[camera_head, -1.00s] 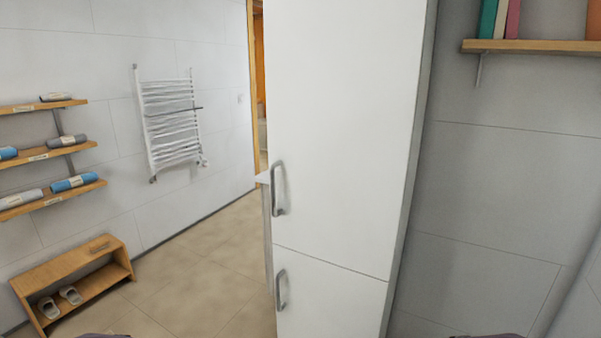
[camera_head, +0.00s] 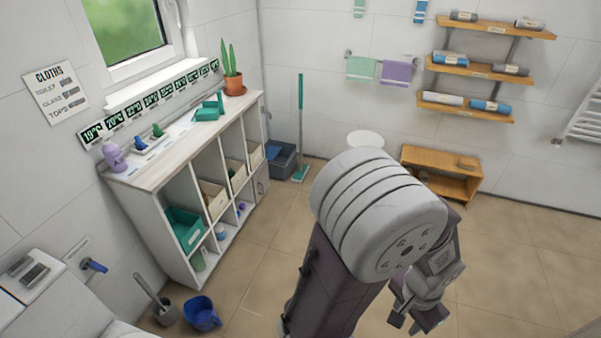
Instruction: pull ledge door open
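The ledge (camera_head: 170,165) is a white cubby unit with a wooden top against the left wall, below the window. At its far end, a small white door (camera_head: 262,183) with a handle covers a lower compartment and looks closed. My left arm reaches in at the centre, with its large grey joint in front. My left gripper (camera_head: 418,322) hangs low, right of centre, well apart from the ledge. Its fingers look parted, with nothing seen between them. My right gripper is out of view.
Tan bins and a teal bin (camera_head: 185,230) sit in the ledge's cubbies. A blue bucket (camera_head: 202,313) and a toilet brush stand on the floor in front. A broom (camera_head: 300,130) and a dark bin (camera_head: 282,160) stand beyond it. Floor between ledge and arm is clear.

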